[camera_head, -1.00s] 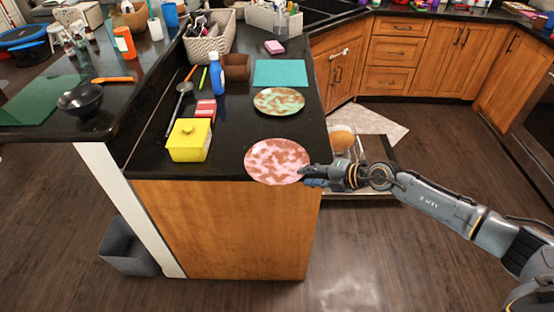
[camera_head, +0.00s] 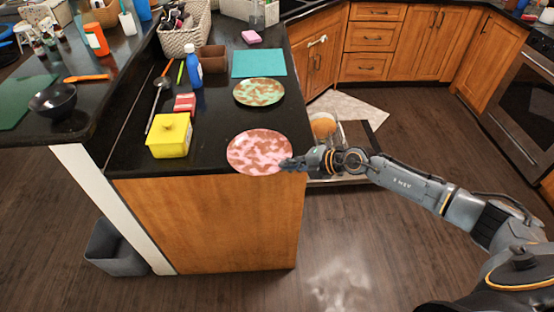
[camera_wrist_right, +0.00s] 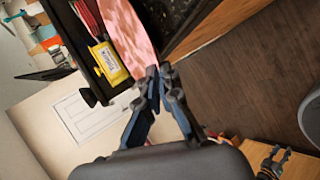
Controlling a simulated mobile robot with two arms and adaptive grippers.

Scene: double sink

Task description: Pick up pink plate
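The pink plate (camera_head: 259,151), mottled pink and brown, is at the front right corner of the black counter (camera_head: 215,160). My right gripper (camera_head: 286,164) is at its right front rim. In the right wrist view the fingertips (camera_wrist_right: 159,72) are close together at the near edge of the pink plate (camera_wrist_right: 127,38) and look shut on its rim. I cannot tell whether the plate is clear of the counter. My left gripper is not in view.
A green and brown plate (camera_head: 259,92) lies behind the pink one, before a teal mat (camera_head: 258,63). A yellow box (camera_head: 170,136) and a blue bottle (camera_head: 194,70) stand to the left. An open dishwasher rack (camera_head: 330,130) is right of the counter.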

